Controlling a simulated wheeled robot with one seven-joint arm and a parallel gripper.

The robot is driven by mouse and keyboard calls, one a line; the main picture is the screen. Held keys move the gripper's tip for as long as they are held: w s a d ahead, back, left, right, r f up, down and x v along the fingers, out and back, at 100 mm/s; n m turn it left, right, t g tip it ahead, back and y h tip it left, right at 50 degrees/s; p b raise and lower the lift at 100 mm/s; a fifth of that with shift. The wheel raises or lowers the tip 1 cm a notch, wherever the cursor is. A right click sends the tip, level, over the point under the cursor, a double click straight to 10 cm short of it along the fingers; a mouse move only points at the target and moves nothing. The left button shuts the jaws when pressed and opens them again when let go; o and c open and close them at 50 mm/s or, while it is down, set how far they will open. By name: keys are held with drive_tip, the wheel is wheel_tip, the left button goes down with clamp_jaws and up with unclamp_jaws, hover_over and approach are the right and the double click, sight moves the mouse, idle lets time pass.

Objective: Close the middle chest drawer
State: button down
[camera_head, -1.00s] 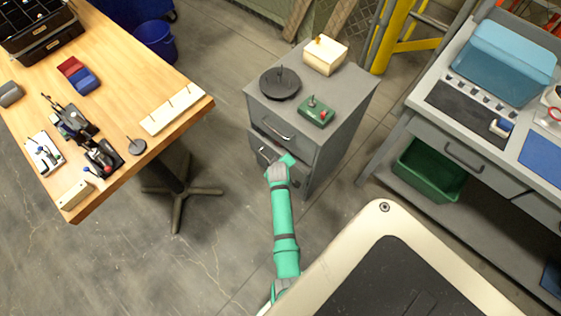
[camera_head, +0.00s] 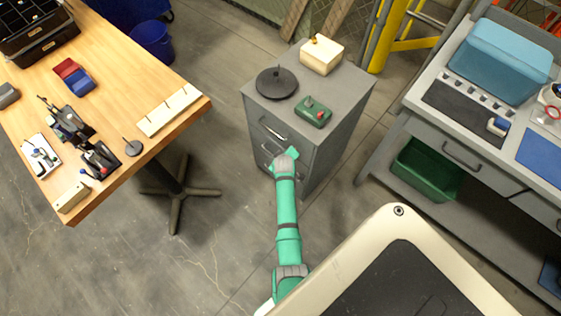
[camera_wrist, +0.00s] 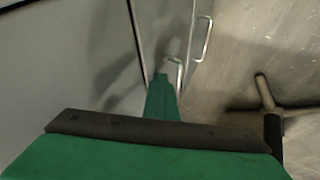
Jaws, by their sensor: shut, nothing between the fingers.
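The grey chest (camera_head: 335,140) stands in the middle of the head view, with its drawer front facing my arm. The middle drawer (camera_head: 261,147) looks flush or almost flush with the chest front; its handle shows below the top drawer's handle (camera_head: 273,132). My gripper (camera_head: 286,155) is shut and empty, with its tip at the drawer front beside the handle. In the wrist view my gripper (camera_wrist: 162,95) points along the grey front, near two bar handles. My gripper hides part of the drawer, and whether it touches cannot be told.
A black round stand (camera_head: 277,83), a cream box (camera_head: 321,56) and a green device (camera_head: 314,112) sit on the chest. A wooden table (camera_head: 120,60) is at left, a grey workbench (camera_head: 400,115) with a green bin (camera_head: 426,168) at right.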

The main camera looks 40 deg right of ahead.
drive_tip(key=s+a+r, duration=0.5)
drive_tip(key=a+r, duration=0.3)
idle(0.6)
drive_tip(key=s+a+r+t, duration=0.2)
drive_tip(key=s+a, duration=0.2)
drive_tip(key=a, duration=0.3)
drive_tip(key=s+a+r+t+y, duration=0.1)
drive_tip(key=s+a, duration=0.2)
drive_tip(key=a, duration=0.4)
drive_tip(key=s+a+r+t, duration=0.2)
drive_tip(key=s+a, duration=0.2)
drive_tip(key=a, duration=0.2)
drive_tip(key=s+a+r+t+y, duration=0.1)
drive_tip(key=s+a+r, duration=0.2)
drive_tip(key=r, duration=0.4)
drive_tip(key=s+a+r+t+y, duration=0.1)
drive_tip(key=s+a+r+t, duration=0.1)
drive_tip(key=s+a+r, duration=0.2)
drive_tip(key=s+a+r+t+y, duration=0.2)
drive_tip(key=s+r, duration=0.5)
drive_tip(key=r, duration=0.4)
drive_tip(key=shift+s+a+r+m, duration=0.2)
drive_tip(key=shift+a+m, duration=0.1)
drive_tip(key=shift+a, duration=0.45)
